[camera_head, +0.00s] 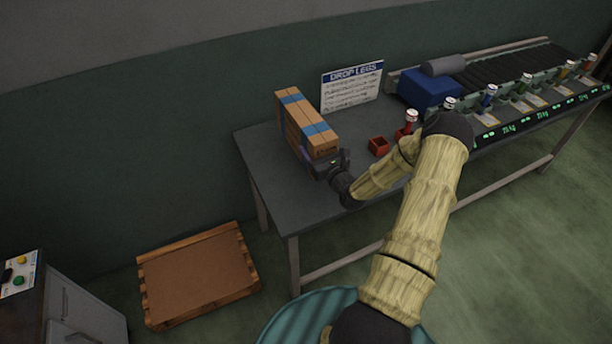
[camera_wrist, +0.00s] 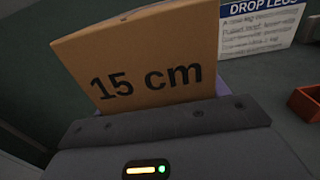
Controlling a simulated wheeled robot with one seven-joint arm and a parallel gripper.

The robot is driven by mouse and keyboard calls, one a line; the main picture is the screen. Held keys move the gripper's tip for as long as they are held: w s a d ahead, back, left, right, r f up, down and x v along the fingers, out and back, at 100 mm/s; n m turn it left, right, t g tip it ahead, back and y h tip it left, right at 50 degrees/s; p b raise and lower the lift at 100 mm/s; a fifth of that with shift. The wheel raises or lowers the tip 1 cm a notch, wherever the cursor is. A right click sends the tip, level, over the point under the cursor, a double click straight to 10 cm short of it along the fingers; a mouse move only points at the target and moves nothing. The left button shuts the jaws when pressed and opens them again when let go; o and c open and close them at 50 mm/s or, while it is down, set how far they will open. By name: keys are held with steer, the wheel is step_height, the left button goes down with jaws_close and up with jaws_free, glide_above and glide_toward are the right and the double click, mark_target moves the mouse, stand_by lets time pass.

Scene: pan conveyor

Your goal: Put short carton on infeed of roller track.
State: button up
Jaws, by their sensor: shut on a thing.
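A brown carton (camera_head: 305,120) with blue bands is at the left end of the grey table. In the wrist view its face (camera_wrist: 145,65) reads "15 cm" and fills the space beyond my gripper. My gripper (camera_head: 328,165) is shut on the carton's near, lower end. A purple edge shows beside the jaws; I cannot tell what it belongs to. The carton's underside is hidden, so I cannot tell whether it touches the table. The dark roller track (camera_head: 515,68) runs to the back right, and a blue block (camera_head: 430,90) stands near its left end.
Small red bins (camera_head: 378,146) sit right of the carton. A grey cylinder (camera_head: 443,65) lies by the blue block. Several coloured handles line the track's front. A wooden pallet (camera_head: 195,275) lies on the floor.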

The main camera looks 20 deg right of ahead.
steer(key=shift+w+d+r, duration=0.2)
steer(key=shift+d, duration=0.25)
steer(key=shift+f, duration=3.15)
steer(key=shift+f, duration=1.85)
steer(key=o, duration=1.4)
steer(key=shift+f, duration=0.2)
steer(key=shift+r, duration=0.1)
